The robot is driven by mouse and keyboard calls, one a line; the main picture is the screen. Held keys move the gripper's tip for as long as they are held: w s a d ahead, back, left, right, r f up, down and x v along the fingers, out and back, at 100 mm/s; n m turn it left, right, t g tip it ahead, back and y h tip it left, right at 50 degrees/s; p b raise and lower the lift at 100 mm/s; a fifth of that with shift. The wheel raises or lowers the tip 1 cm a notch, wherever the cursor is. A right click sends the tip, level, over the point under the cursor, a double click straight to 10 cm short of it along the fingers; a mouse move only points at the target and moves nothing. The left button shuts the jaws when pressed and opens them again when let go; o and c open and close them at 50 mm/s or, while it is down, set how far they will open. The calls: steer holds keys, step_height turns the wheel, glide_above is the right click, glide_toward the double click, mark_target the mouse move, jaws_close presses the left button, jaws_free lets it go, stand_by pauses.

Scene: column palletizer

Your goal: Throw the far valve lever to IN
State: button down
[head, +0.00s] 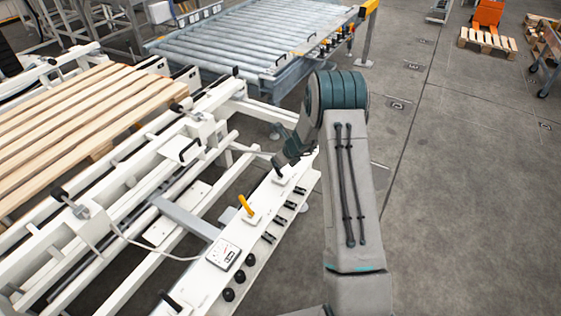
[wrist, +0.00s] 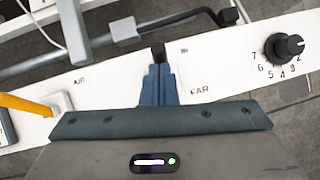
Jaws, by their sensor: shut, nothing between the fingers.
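A white valve panel (head: 238,232) runs diagonally along the frame. My gripper (head: 281,164) is low over its far end. In the wrist view, my blue fingers (wrist: 158,85) are together with nothing between them. A dark lever-like tip (wrist: 159,52) shows just beyond the fingertips. Whether they touch it, and which way it is set, I cannot tell. A partly covered label reading like "FAR" (wrist: 200,91) is right of the fingers. An orange lever (head: 246,205) stands nearer on the panel; it also shows at the left of the wrist view (wrist: 22,104).
A numbered black knob (wrist: 284,47) is right of the fingers. A gauge (head: 223,253) and black knobs (head: 229,294) sit at the panel's near end. A wooden pallet (head: 80,125) lies on the white frame at left. A roller conveyor (head: 250,40) stands behind.

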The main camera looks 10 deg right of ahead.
steer(key=shift+w+a+r, duration=0.15)
steer(key=shift+a+r, duration=0.05)
steer(key=shift+a, duration=0.15)
steer(key=v, duration=1.3)
steer(key=shift+s+d+f, duration=0.15)
steer(key=shift+s+d, duration=0.1)
steer(key=shift+s, duration=0.15)
